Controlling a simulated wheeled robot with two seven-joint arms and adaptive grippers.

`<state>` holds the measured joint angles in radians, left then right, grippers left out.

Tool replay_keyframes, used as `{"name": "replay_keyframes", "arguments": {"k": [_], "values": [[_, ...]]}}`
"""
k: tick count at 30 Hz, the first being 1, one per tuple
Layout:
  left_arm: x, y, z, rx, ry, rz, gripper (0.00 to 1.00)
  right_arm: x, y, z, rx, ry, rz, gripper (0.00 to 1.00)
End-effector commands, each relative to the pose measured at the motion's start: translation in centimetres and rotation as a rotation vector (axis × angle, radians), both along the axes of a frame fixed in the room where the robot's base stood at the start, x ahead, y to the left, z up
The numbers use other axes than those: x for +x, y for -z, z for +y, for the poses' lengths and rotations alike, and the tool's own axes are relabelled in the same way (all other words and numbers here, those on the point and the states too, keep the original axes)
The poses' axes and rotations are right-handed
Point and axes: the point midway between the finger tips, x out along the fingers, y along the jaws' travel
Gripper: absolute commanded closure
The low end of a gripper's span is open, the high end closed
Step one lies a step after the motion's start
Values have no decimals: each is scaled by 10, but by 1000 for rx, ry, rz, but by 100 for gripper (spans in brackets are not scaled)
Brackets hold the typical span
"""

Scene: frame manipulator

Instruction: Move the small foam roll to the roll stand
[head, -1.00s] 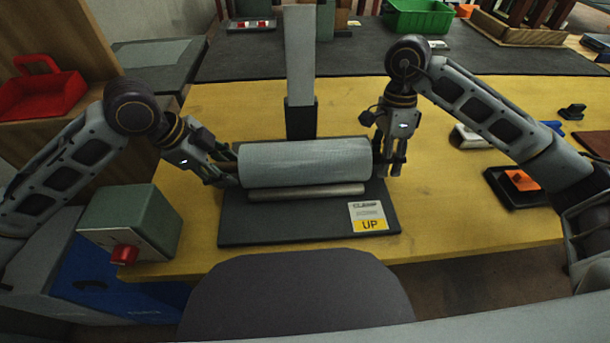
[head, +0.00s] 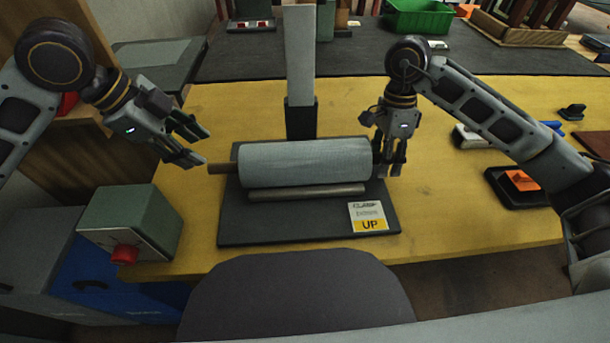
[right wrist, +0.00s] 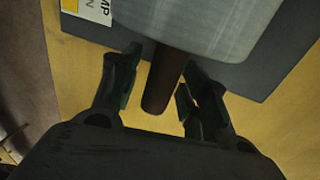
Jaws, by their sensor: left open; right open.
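The foam roll (head: 305,163) is a pale grey cylinder lying across the dark stand base (head: 285,223), behind a thin grey bar (head: 307,192). A brown core end (head: 221,168) sticks out at its left. My left gripper (head: 201,150) is open and empty, up and left of that core end, apart from it. My right gripper (head: 390,170) is open at the roll's right end. In the right wrist view, the brown core end (right wrist: 163,90) lies between the open fingers of the right gripper (right wrist: 155,90), with a gap visible on each side.
A grey upright post (head: 300,60) stands behind the roll. A green box with a red knob (head: 140,222) sits at the table's left edge. The yellow table (head: 440,210) is clear at front right.

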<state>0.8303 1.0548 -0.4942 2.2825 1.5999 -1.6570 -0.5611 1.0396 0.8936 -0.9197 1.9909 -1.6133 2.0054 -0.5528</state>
Motion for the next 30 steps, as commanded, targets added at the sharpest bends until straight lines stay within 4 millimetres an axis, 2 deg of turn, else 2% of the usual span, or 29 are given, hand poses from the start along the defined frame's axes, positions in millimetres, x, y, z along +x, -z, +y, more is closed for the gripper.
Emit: {"name": "replay_keyframes", "arguments": {"k": [7, 22, 30], "values": [[-3, -14, 6, 1, -1, -1, 55, 0, 0, 0, 0, 0, 0, 55], [-3, -15, 7, 1, 0, 1, 55, 0, -1, 0, 0, 0, 0, 55], [-3, -15, 7, 1, 0, 1, 55, 2, -10, 0, 0, 0, -1, 55]]}}
